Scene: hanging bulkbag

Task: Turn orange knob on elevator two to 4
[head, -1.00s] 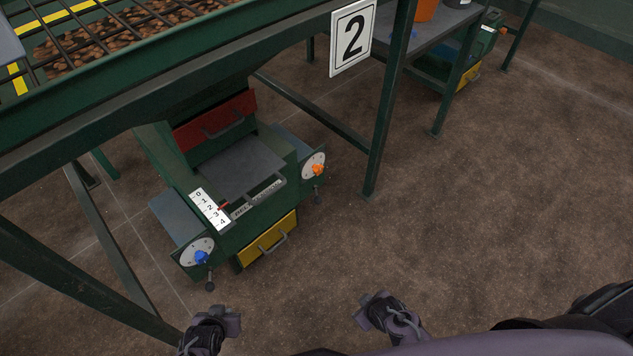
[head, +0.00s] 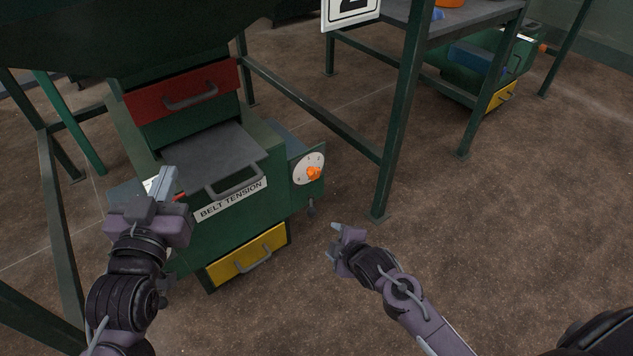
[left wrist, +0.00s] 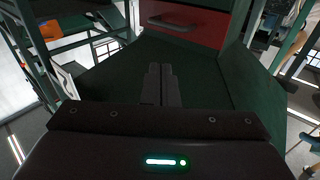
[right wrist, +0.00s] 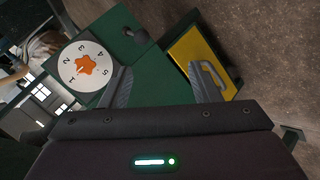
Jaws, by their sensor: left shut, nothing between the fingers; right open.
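The orange knob (head: 313,173) sits on a white round dial (head: 300,166) on the right side of the green elevator machine (head: 185,240). In the right wrist view the orange knob (right wrist: 86,65) shows at upper left, on a dial with numbers around it. I cannot tell its setting for sure. My right gripper (head: 335,238) is open and empty, below and right of the knob, apart from it; its fingers (right wrist: 161,88) also show in the right wrist view. My left gripper (head: 167,184) is shut and empty in front of the machine's left part, hiding the scale and blue knob.
A "2" sign (head: 350,10) hangs above. A grey tray with a handle (head: 236,182), a red drawer (head: 185,92) and a yellow drawer (head: 248,256) are on the machine. A green post (head: 398,120) stands right of the knob. Floor at right is clear.

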